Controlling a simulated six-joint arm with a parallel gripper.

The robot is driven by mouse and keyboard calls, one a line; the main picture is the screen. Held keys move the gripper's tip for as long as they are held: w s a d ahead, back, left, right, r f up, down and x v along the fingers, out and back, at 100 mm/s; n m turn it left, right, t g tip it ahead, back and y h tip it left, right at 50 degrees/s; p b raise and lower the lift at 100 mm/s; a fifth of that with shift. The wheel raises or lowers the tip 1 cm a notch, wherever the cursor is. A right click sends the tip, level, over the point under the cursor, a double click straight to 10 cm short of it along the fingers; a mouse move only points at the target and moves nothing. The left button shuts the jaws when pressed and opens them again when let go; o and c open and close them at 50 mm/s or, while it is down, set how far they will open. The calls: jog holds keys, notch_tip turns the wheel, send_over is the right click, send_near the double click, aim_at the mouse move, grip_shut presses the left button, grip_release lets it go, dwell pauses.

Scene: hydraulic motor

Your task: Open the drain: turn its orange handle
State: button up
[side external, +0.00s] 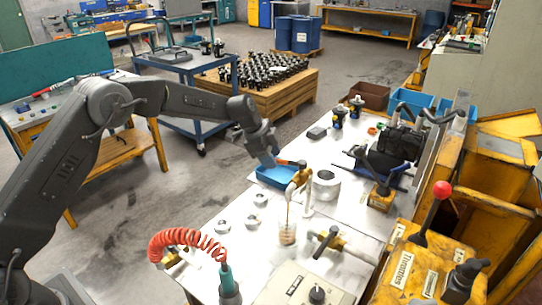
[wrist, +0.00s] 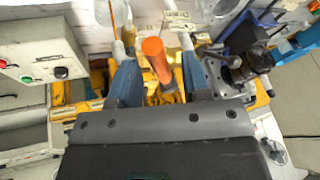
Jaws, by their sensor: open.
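The drain is a brass tap (side external: 299,177) on the white bench, with an orange handle (side external: 291,162) pointing left toward my gripper. My gripper (side external: 273,160) is at the handle's left end. In the wrist view the orange handle (wrist: 155,52) stands between the two blue fingers of my gripper (wrist: 152,62), with a gap visible on both sides. The jaws are open. The handle's lower end and the tap body are partly hidden in the wrist view.
A blue tray (side external: 274,177) lies just below my gripper. A black motor (side external: 400,143) and a red-knobbed lever (side external: 433,205) are further right. Small round parts (side external: 255,200) lie on the bench to the left.

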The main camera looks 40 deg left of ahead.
grip_shut()
dwell(0.3)
jog(key=shift+s, duration=0.1)
jog(key=s+d+n+y, duration=0.5)
jog(key=d+n, duration=0.3)
jog(key=n, duration=0.5)
jog(key=shift+d+n+t+y, duration=0.25)
jog(key=shift+n+t+y, duration=0.05)
dwell(0.4)
dwell(0.5)
grip_release()
